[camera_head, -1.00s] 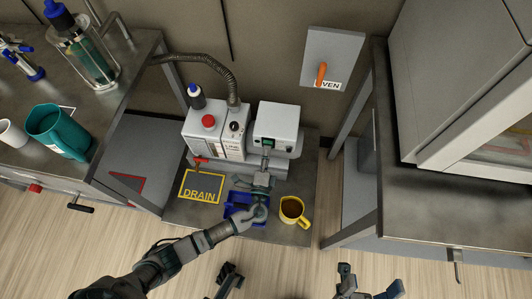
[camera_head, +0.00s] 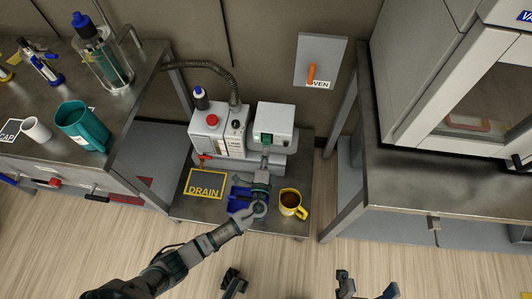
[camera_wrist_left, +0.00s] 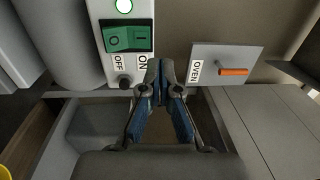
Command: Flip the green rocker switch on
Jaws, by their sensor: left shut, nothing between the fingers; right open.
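The green rocker switch (camera_head: 266,139) is on the front of a white box (camera_head: 275,117) on the low bench. In the left wrist view the green rocker switch (camera_wrist_left: 128,38) shows a wide left half and a narrower, darker right half, with OFF and ON labels below. I cannot tell which half is pressed in. A pale, green-rimmed round light (camera_wrist_left: 124,6) is above it. My left gripper (camera_head: 264,163) is shut and empty. In the left wrist view its fingertips (camera_wrist_left: 160,65) lie right of and below the rocker, with no visible contact. My right gripper (camera_head: 367,285) is open, low in the head view.
A yellow mug (camera_head: 291,203) of dark liquid stands right of my left gripper, and a blue tray (camera_head: 238,201) lies partly under it. A red-knobbed machine (camera_head: 214,134) is left of the box. An orange-handled oven panel (camera_head: 320,61) is on the wall.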

